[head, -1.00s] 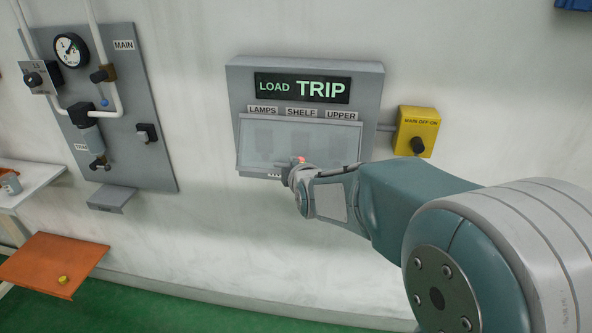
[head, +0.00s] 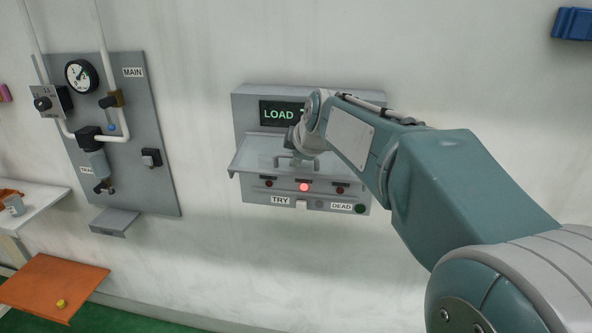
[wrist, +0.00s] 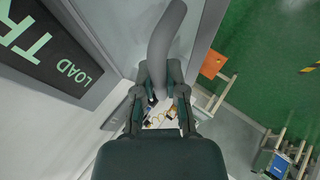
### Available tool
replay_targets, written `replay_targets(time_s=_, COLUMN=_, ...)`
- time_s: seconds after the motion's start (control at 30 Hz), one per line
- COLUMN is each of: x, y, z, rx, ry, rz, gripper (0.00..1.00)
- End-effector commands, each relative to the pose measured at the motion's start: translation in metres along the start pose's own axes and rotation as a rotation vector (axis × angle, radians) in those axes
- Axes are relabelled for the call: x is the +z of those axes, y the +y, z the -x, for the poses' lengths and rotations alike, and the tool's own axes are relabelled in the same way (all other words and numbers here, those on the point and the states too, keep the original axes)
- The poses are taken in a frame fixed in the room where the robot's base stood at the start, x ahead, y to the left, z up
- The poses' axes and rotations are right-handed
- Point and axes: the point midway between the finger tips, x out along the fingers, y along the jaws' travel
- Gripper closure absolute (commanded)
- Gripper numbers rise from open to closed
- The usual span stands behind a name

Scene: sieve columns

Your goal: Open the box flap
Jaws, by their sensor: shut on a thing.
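The grey box (head: 237,115) is mounted on the wall. Its clear flap (head: 252,156) is swung up and out from the front, tilted and not flat against the box. My gripper (head: 294,150) is at the flap's outer side, partly hidden by my wrist. In the wrist view my gripper (wrist: 160,82) is shut on the flap's grey curved handle (wrist: 166,40). Below the flap, a lit red lamp (head: 304,187), dark lamps beside it, the TRY label (head: 280,200) and a green button (head: 360,209) show. My arm covers part of the LOAD display (head: 276,113).
A gauge panel (head: 150,110) with pipes and knobs is on the wall at left. A small grey ledge (head: 114,221) is below it. An orange board (head: 50,285) and a white table (head: 35,205) stand at lower left. The wall below the box is clear.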

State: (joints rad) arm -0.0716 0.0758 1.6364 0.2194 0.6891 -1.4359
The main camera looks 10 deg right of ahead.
Motion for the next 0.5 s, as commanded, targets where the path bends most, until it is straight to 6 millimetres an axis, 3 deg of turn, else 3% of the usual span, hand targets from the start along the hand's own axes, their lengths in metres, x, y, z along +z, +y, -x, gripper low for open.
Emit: replay_targets(time_s=0.5, x=-0.008, y=0.03, z=0.019, rx=-0.081, ry=0.001, rz=-0.033, gripper=1.0)
